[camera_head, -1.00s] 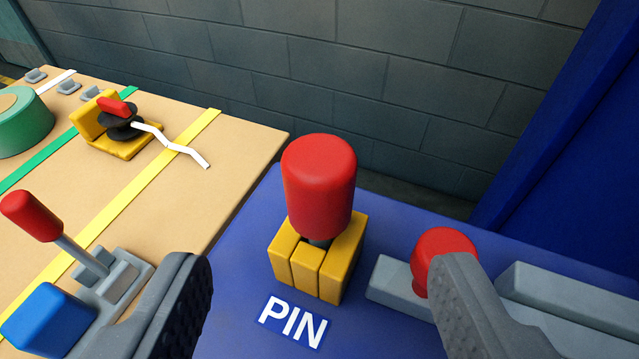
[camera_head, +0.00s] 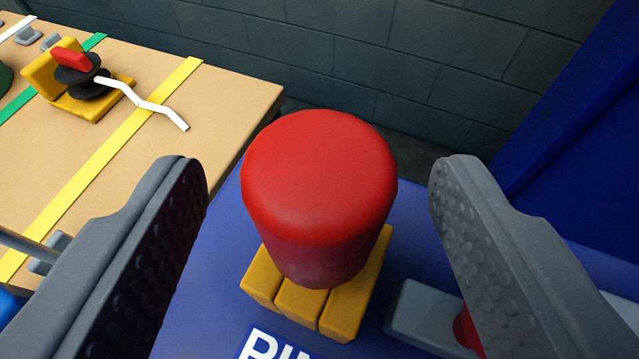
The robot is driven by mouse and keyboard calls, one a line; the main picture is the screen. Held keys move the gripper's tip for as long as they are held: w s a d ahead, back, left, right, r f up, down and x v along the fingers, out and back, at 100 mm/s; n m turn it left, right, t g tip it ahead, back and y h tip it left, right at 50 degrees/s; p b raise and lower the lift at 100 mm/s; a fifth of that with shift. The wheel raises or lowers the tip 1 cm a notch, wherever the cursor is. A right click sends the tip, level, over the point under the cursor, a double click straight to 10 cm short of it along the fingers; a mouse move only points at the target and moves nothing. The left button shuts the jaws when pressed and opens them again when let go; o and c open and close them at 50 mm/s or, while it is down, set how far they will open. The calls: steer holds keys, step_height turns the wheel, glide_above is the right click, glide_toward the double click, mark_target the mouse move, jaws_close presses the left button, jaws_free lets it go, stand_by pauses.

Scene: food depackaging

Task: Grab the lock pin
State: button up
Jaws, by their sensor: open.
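The lock pin (camera_head: 320,195) is a thick red cylinder with a rounded top. It stands upright in a yellow block (camera_head: 300,301) on the blue surface, above a white "PIN" label (camera_head: 278,346) that is partly cut off by the lower edge. My gripper (camera_head: 318,170) is open, with one grey finger left of the red pin and one right of it. Clear gaps show between the pin and both fingers. The pin's lower shaft is hidden behind its red head.
A grey bar (camera_head: 428,316) with a red knob (camera_head: 467,328) lies right of the block, partly behind my right finger. A tan table (camera_head: 120,170) at left carries a yellow and black device (camera_head: 84,82) with a white bent strip. A grey block wall (camera_head: 400,60) stands behind.

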steer(key=shift+p+x, duration=0.4)
steer(key=shift+x, duration=1.45)
steer(key=c, duration=1.1)
